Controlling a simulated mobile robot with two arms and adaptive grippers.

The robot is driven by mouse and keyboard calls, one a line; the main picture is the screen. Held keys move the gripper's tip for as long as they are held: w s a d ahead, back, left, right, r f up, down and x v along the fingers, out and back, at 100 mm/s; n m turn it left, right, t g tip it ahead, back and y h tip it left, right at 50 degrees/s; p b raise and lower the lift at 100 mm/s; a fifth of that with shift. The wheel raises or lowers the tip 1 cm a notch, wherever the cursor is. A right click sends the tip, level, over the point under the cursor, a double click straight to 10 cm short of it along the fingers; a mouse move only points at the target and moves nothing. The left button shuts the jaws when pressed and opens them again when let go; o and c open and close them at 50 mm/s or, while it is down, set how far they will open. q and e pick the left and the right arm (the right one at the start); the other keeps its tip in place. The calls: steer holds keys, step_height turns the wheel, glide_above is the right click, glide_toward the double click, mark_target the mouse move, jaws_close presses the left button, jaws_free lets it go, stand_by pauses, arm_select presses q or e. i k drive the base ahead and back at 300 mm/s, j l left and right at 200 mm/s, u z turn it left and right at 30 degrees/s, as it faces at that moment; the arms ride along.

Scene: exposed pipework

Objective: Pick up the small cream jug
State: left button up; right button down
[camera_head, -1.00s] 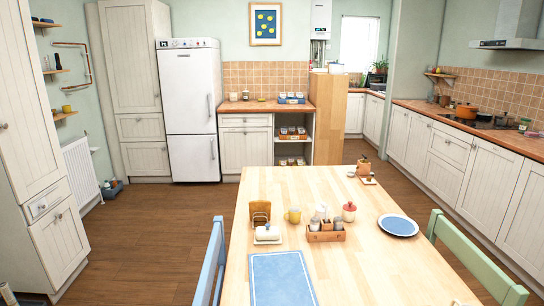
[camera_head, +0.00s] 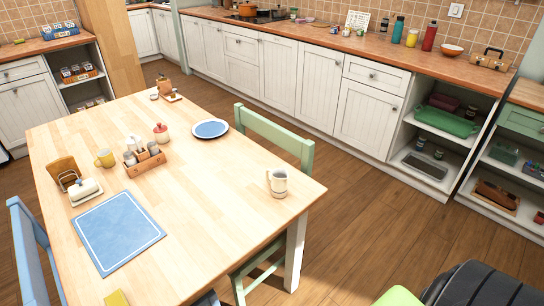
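The small cream jug (camera_head: 278,183) stands upright on the wooden table (camera_head: 220,188), near its right-hand corner. It is pale cream with a darker band or marking on its side and a handle at its left. Nothing stands close around it. Neither of my grippers can be made out in this view.
A green chair (camera_head: 278,137) stands at the table's far right edge, behind the jug. A blue plate (camera_head: 210,129), wooden caddy (camera_head: 145,164), yellow mug (camera_head: 105,158), butter dish (camera_head: 85,189) and blue mat (camera_head: 118,232) share the table. A dark ribbed object (camera_head: 480,287) fills the bottom right corner.

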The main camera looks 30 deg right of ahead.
mark_target(279, 184)
steer(key=z, duration=1.15)
